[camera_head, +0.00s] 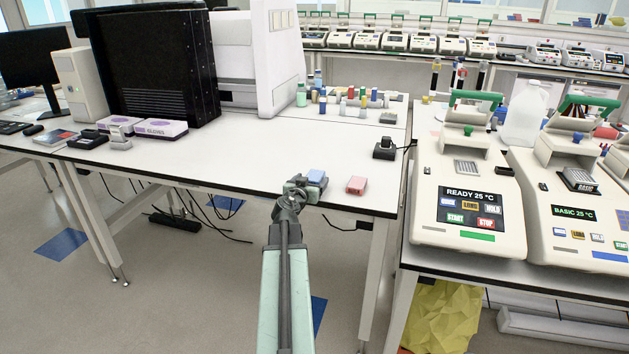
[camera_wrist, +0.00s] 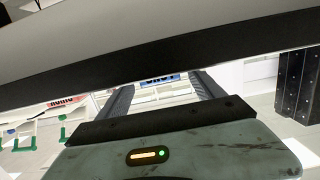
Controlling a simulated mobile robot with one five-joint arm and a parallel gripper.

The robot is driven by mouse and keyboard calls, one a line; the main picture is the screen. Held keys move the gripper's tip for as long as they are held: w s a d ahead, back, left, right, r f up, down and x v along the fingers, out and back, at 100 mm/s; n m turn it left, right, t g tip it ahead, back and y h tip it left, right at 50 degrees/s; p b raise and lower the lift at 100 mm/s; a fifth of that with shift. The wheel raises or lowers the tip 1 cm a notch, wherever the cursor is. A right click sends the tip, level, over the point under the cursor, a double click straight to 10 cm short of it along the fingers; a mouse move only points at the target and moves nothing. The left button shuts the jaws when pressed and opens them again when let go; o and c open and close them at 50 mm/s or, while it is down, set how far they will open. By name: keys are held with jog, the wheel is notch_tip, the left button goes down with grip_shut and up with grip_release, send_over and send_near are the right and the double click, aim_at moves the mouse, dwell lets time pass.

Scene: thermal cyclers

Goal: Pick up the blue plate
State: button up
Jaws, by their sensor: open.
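The blue plate (camera_head: 317,176) is a small block near the front edge of the white table, right beside my gripper (camera_head: 298,183) in the head view. The gripper hides part of its left and lower side. In the wrist view, which looks upside down, the blue plate (camera_wrist: 160,79) shows lettering and appears between my two open fingers (camera_wrist: 161,86). The table edge covers part of it there. The fingers look empty, and I see no contact with the plate.
A red plate (camera_head: 357,185) lies just right of the blue one; it shows at left in the wrist view (camera_wrist: 66,103). The dark table edge (camera_wrist: 120,72) is close to my fingers. A small black device (camera_head: 384,149) and thermal cyclers (camera_head: 466,190) are to the right.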

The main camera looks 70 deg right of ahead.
aim_at(313, 178)
jog(key=shift+w+d+f, duration=0.1)
jog(key=shift+d+f, duration=0.1)
jog(key=shift+d, duration=0.85)
jog(key=shift+a, duration=0.1)
jog(key=shift+c, duration=0.6)
jog(key=c, duration=1.3)
jog(key=shift+c, duration=0.2)
jog(key=shift+r, duration=0.15)
notch_tip(313, 178, up, 10)
jog(key=p, duration=0.9)
jog(key=shift+p, duration=0.4)
